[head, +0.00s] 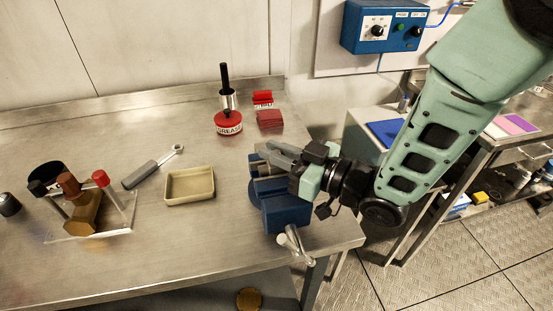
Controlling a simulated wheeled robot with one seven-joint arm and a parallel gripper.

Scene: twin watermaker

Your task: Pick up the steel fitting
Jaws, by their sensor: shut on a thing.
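My gripper (275,153) reaches in from the right, above the blue vise (286,213) at the table's right end. Its grey fingers are shut on a small grey metal piece at the vise's jaws, which I take to be the steel fitting. The fitting is mostly hidden by the fingers and blends with them. I cannot tell whether it still touches the vise jaws.
A beige tray (190,201) lies left of the vise. A grey-handled wrench (150,168), a clear stand (110,228) with brown and red-capped parts, a red grease tin (228,127) and red pads (269,119) stand around. The table's front middle is clear.

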